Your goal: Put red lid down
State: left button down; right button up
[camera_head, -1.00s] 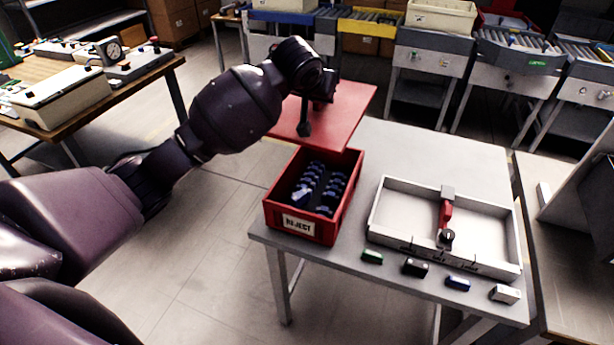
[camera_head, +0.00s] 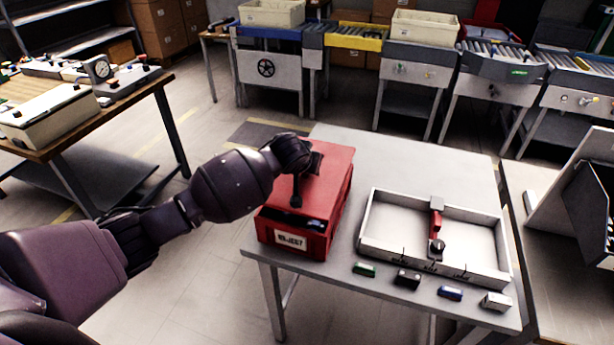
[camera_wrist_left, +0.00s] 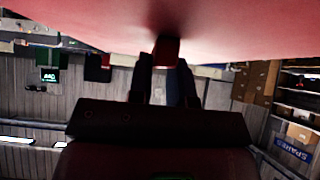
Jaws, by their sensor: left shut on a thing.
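The red lid (camera_head: 328,166) is over the red REJECT box (camera_head: 291,238) at the left of the grey table. It covers most of the opening and looks tilted or a little raised at the front, where a dark gap shows blue items. I cannot tell whether it rests on the rim. My left gripper (camera_head: 296,200) is at the lid's left side, shut on its handle. In the left wrist view the lid's red face (camera_wrist_left: 75,25) fills the top, and the left gripper (camera_wrist_left: 165,75) holds the red handle (camera_wrist_left: 166,52). My right gripper is not in view.
Right of the box is a white tray (camera_head: 395,215) with a red and black tool (camera_head: 436,228). The table (camera_head: 410,160) is clear behind the tray.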

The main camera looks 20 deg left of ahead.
aim_at(307, 176)
pick_arm(q)
jog(key=shift+f, duration=2.25)
jog(key=shift+f, duration=0.15)
jog(key=c, duration=1.1)
grip_release()
jog(key=shift+o, duration=0.2)
jog(key=shift+r, duration=0.2)
jog(key=v, duration=1.2)
